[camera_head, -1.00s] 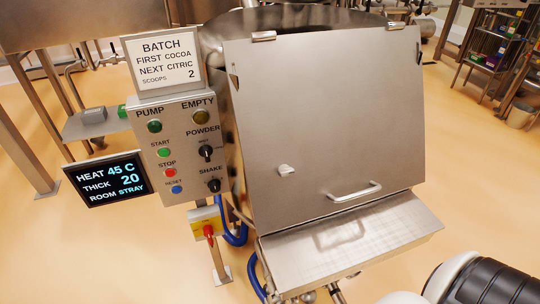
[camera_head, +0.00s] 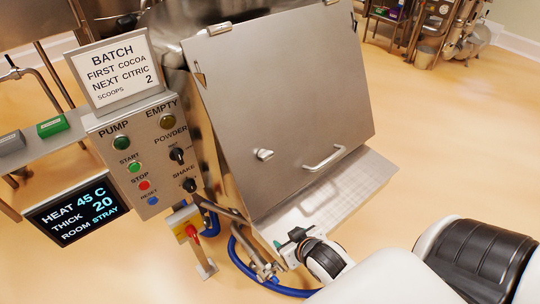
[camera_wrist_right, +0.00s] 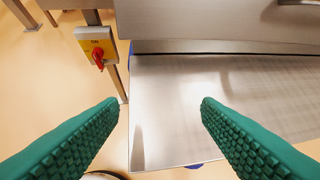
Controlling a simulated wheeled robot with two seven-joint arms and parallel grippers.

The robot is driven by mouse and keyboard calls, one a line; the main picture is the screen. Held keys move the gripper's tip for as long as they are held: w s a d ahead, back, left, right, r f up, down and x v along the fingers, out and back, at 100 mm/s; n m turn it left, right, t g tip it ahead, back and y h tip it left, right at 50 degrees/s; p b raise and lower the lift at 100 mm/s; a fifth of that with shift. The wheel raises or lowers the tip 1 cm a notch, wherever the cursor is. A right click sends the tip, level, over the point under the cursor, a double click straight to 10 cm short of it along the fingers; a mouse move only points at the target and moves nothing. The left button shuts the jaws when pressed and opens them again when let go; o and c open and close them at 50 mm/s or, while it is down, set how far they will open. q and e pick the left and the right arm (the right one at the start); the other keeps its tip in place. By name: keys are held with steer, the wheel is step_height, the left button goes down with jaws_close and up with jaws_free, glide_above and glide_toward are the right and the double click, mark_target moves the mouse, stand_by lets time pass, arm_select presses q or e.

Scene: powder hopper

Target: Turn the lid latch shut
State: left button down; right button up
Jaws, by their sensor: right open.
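The lid latch (camera_head: 263,154) is a small pale knob on the lower left of the large steel hopper lid (camera_head: 285,90). The lid is down, its bar handle (camera_head: 325,158) right of the latch. My right gripper (camera_head: 288,246) is below the latch, near the left front corner of the steel shelf (camera_head: 340,190). In the right wrist view its green ribbed fingers (camera_wrist_right: 160,105) are wide apart with nothing between them. The latch is not seen in the wrist view. My left gripper is not in view.
A control panel (camera_head: 155,150) with buttons and knobs stands left of the lid, with a batch sign (camera_head: 112,72) above and a display (camera_head: 77,211) beside it. A red switch on a yellow box (camera_head: 188,230) stands below, near blue hoses (camera_head: 250,262).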

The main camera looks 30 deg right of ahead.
steer(key=w+d+r+t, duration=0.4)
steer(key=d+r+t, duration=0.1)
steer(key=r, duration=0.2)
steer(key=n+t+y, duration=0.1)
steer(key=t+y, duration=0.2)
steer(key=t, duration=0.1)
glide_toward(269, 157)
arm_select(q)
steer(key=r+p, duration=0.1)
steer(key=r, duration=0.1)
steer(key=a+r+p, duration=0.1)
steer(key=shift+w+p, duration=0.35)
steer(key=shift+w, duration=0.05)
arm_select(e)
steer(key=shift+h, duration=0.4)
steer(key=w, duration=0.6)
steer(key=w+a, duration=0.1)
steer(key=w, duration=0.2)
steer(key=shift+w, duration=0.3)
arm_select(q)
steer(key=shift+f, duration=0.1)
arm_select(e)
steer(key=shift+c, duration=0.6)
steer(key=c, duration=0.9)
